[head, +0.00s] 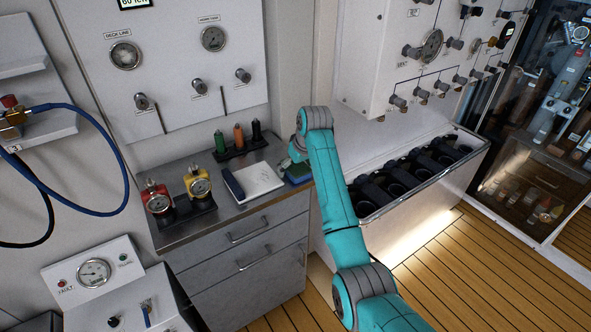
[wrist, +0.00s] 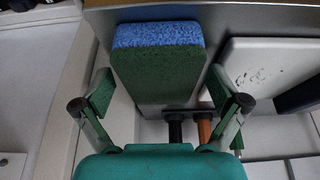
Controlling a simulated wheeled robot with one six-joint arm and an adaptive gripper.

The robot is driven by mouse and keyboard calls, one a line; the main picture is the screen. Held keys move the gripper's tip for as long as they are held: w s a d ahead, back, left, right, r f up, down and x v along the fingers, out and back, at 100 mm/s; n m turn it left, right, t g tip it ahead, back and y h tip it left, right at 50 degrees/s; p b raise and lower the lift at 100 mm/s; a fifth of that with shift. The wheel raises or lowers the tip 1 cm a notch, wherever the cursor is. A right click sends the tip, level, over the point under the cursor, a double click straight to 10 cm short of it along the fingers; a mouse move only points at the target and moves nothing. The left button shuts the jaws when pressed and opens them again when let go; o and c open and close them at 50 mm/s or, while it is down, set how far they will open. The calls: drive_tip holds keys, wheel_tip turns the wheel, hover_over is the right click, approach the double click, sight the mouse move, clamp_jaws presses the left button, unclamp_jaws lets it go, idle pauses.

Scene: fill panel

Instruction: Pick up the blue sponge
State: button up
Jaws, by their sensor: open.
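The blue sponge (wrist: 157,62) has a blue edge and a broad dark green face in the wrist view. It sits between and beyond my gripper's (wrist: 160,92) two fingers, which are spread wide on either side, with space between each finger and the sponge. In the head view, the sponge (head: 298,173) lies at the right end of the grey counter, partly hidden by my arm. My gripper is open and empty; its fingers are hard to make out in the head view.
A white board (head: 258,181) with a dark blue item (head: 233,185) lies left of the sponge. Behind it stands a rack of green, orange and black handles (head: 238,137). Red (head: 157,197) and yellow (head: 198,183) gauges stand further left. A bin of black cylinders (head: 412,172) is to the right.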

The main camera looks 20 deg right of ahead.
drive_tip(key=shift+c, duration=0.5)
drive_tip(key=c, duration=0.7)
wheel_tip(320, 180, up, 10)
drive_tip(key=shift+r, duration=0.25)
